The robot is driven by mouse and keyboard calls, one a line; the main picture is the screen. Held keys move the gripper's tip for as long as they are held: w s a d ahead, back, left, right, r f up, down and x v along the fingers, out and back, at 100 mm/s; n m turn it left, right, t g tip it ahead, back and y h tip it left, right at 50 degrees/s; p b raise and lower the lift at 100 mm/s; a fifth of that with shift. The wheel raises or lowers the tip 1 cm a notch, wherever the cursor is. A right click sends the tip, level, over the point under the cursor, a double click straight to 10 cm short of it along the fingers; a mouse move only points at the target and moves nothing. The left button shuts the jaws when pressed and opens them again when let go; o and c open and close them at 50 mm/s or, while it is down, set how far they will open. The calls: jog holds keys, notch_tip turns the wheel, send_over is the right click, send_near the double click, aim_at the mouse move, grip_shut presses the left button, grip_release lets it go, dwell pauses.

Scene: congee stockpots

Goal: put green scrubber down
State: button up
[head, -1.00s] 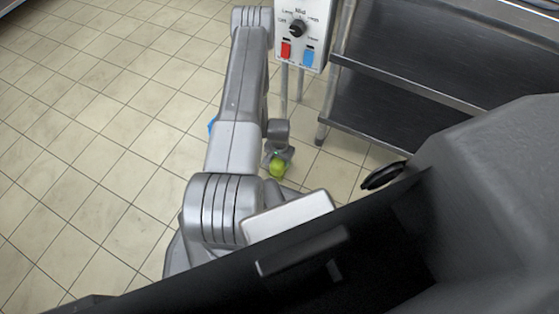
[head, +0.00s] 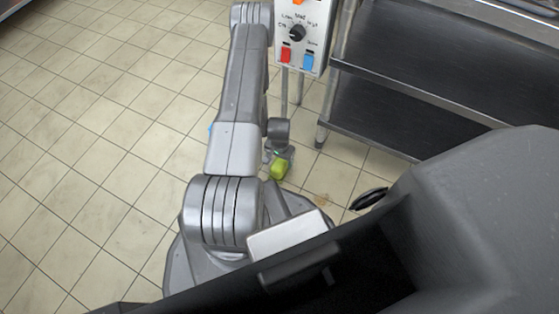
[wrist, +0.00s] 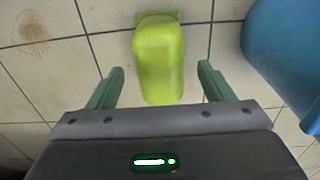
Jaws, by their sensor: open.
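The green scrubber (wrist: 158,60) is a bright lime block with rounded edges and a flat tab at its far end. In the wrist view it lies between the two fingers of my gripper (wrist: 156,80), with a gap to each finger. The fingers are spread and do not touch it. Tiled floor shows around it; whether it rests on the floor is hard to tell. In the head view the scrubber (head: 279,169) shows small and low, just below my gripper (head: 278,154), beside my arm.
A large blue object (wrist: 285,50) is close at the right in the wrist view. A control box (head: 300,35) with a knob and a dark metal shelf rack (head: 400,100) stand beyond and right of my arm. The tiled floor (head: 90,150) at left is clear. A brown stain (wrist: 32,27) marks the floor.

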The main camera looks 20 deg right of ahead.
notch_tip(320, 180, up, 10)
jog(key=p, duration=0.3)
jog(key=shift+f, duration=0.15)
notch_tip(320, 180, down, 13)
jog(key=b, duration=0.5)
jog(key=shift+r, duration=0.2)
jog(key=shift+r+p, duration=0.85)
jog(key=shift+r, duration=1.2)
